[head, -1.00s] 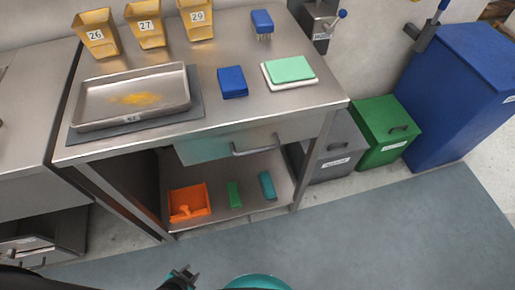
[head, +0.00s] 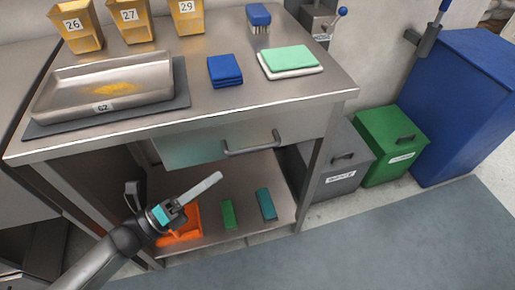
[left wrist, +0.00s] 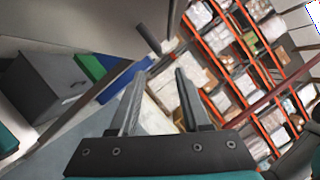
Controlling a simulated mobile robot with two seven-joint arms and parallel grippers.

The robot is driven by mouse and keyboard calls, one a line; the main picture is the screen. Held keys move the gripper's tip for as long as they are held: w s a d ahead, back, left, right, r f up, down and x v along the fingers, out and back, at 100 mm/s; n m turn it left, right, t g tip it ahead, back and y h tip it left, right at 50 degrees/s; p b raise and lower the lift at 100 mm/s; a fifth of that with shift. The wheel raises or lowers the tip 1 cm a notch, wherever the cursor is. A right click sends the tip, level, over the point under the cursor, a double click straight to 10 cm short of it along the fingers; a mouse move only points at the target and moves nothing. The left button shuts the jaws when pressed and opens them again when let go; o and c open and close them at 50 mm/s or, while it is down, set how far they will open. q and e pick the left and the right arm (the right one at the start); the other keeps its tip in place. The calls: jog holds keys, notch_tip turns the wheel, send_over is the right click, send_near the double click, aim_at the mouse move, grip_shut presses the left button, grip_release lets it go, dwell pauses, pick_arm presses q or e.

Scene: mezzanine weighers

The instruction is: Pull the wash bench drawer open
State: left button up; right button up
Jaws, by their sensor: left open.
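The wash bench (head: 290,95) has a steel top, with its drawer (head: 190,145) under the front edge. The drawer front looks in line with the bench, so the drawer appears shut. Its grey bar handle (head: 252,146) is on the right part of the front. My left gripper (head: 212,182) is open and empty, below and left of the handle, apart from it. In the left wrist view its two fingers (left wrist: 158,78) stand apart with nothing between them. A grey bar (left wrist: 148,36) beyond the fingertips looks like the handle. My right gripper is not in view.
On the lower shelf are an orange scoop (head: 182,226), a green block (head: 228,214) and a teal block (head: 266,204). A grey bin (head: 340,170), green bin (head: 385,150) and blue bin (head: 460,110) stand at right. The floor in front is clear.

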aim_at(257, 148)
pick_arm(q)
jog(key=b+x, duration=0.1)
jog(key=x, duration=1.1)
jog(key=shift+w+d, duration=0.15)
jog(key=shift+d, duration=0.1)
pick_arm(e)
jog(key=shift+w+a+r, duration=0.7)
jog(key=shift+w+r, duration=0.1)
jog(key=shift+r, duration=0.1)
pick_arm(q)
jog(key=shift+c, duration=0.4)
grip_shut()
